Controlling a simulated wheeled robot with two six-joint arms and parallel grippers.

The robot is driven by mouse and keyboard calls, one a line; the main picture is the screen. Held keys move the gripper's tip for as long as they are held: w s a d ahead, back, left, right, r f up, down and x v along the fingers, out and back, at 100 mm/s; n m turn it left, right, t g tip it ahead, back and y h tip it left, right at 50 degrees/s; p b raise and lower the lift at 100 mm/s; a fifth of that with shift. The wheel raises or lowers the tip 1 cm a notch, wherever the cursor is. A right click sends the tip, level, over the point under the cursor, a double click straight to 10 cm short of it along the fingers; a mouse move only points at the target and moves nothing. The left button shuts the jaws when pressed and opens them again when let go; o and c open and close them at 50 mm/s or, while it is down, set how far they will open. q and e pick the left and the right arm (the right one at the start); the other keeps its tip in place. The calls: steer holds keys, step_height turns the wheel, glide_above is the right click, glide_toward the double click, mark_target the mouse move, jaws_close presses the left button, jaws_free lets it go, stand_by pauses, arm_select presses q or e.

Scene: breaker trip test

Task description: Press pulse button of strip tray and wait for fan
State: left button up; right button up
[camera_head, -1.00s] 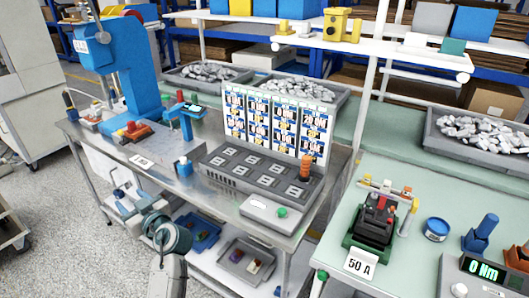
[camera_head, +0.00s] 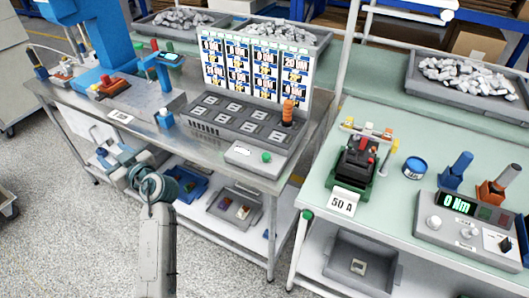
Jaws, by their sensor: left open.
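A grey tray with two rows of slots (camera_head: 238,120) stands on the metal bench, below a white panel of printed cards (camera_head: 254,68). A pale box (camera_head: 242,152) with a round green button (camera_head: 266,157) sits at its front edge; I take this as the strip tray's pulse button. An orange-topped part (camera_head: 288,112) stands at the tray's right end. I cannot make out a fan. My left gripper (camera_head: 108,157) is open and small in view, left of the button and lower, in front of the bench, apart from it. My right gripper is not in view.
A blue press (camera_head: 92,35) stands on the bench's left. Bins (camera_head: 240,205) lie on the shelf below. The green-topped table at right holds a red and black device (camera_head: 358,160), a "50 A" card (camera_head: 343,202), a blue tin (camera_head: 414,168) and a meter reading "0 Nm" (camera_head: 460,205).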

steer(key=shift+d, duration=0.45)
